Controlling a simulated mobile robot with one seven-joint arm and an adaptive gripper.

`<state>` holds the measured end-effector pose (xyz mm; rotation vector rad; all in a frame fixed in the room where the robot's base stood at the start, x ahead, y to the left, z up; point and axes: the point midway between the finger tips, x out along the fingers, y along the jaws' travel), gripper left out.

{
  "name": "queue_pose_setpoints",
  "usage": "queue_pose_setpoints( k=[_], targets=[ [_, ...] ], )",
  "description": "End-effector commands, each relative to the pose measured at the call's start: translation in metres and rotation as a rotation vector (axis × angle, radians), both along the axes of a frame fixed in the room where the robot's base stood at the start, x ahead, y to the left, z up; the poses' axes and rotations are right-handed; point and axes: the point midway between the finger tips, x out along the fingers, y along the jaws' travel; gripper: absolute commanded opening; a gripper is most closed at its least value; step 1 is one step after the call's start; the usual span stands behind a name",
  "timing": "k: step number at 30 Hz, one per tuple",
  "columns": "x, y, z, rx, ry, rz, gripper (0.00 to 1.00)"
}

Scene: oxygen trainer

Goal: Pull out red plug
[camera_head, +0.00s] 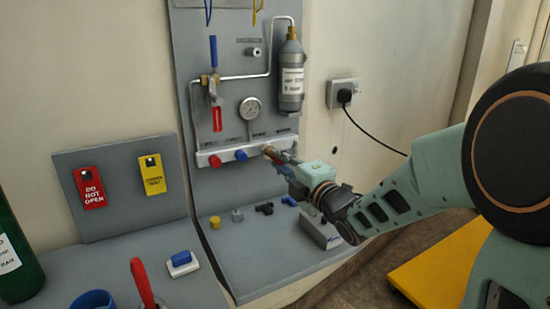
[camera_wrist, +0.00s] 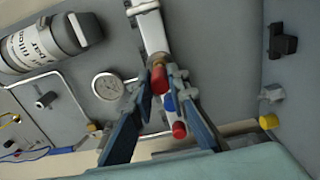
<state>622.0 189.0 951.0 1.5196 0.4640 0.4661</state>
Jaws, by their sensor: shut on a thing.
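A white manifold bar (camera_head: 228,157) on the upright grey panel has a red plug (camera_head: 215,161) at left, a blue plug (camera_head: 241,155) in the middle and a brass-and-red plug (camera_head: 267,150) at right. My gripper (camera_head: 274,156) reaches in from the right and is shut on that right-hand plug. In the wrist view its fingertips (camera_wrist: 161,80) close around the brass-and-red plug (camera_wrist: 159,76). The blue plug (camera_wrist: 168,103) and the other red plug (camera_wrist: 179,130) show between the fingers. The held plug is at the bar; whether it is still seated cannot be told.
Small fittings (camera_head: 264,208) and a grey block (camera_head: 320,228) lie on the shelf below. A socket with a black cable (camera_head: 344,95) is on the wall.

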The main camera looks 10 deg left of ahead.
Motion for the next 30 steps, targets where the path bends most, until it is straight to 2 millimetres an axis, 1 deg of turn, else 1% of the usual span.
queue_pose_setpoints(
  k=[30],
  targets=[
    [-0.033,-0.023,0.0,0.0,0.0,-0.001,0.0]
  ],
)
